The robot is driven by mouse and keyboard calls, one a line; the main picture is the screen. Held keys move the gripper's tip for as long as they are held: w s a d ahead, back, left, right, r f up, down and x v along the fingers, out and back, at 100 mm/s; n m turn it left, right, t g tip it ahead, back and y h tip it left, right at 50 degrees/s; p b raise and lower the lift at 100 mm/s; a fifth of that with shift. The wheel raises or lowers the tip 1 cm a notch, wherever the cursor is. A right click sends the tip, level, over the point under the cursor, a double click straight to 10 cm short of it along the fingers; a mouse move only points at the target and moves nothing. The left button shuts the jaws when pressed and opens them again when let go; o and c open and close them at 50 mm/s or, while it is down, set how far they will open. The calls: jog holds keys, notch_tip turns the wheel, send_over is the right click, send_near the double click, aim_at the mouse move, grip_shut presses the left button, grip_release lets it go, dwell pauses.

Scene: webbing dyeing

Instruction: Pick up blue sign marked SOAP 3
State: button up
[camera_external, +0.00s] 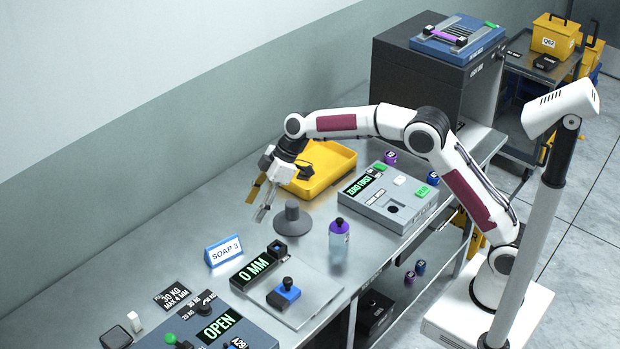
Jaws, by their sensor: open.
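The blue sign marked SOAP 3 (224,251) stands on the metal bench, its white label facing the camera. My gripper (262,204) is open and empty above the bench, up and to the right of the sign and apart from it. Its fingers point downward and to the left. No part of the sign is hidden by the arm.
A grey round weight (292,218) stands below my gripper, with a purple-capped bottle (339,240) to its right. A 0 MM gauge (257,266) sits close to the sign. A yellow tray (340,158) lies behind. Bare bench (165,243) lies left of the sign.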

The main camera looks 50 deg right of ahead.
aim_at(226, 240)
jog(key=shift+n+y, duration=0.3)
jog(key=shift+n, duration=0.6)
jog(key=x, duration=0.6)
jog(key=w+x, duration=0.1)
jog(key=x, duration=0.2)
jog(key=shift+a+r, duration=0.2)
jog(key=shift+a, duration=0.3)
jog(key=shift+g, duration=0.3)
jog(key=shift+x, duration=1.3)
jog(key=shift+w+a+f, duration=0.1)
jog(key=shift+w+x, duration=0.15)
jog(key=shift+x, duration=0.55)
jog(key=shift+w+x, duration=0.15)
jog(key=shift+x, duration=1.55)
jog(key=shift+a, duration=0.1)
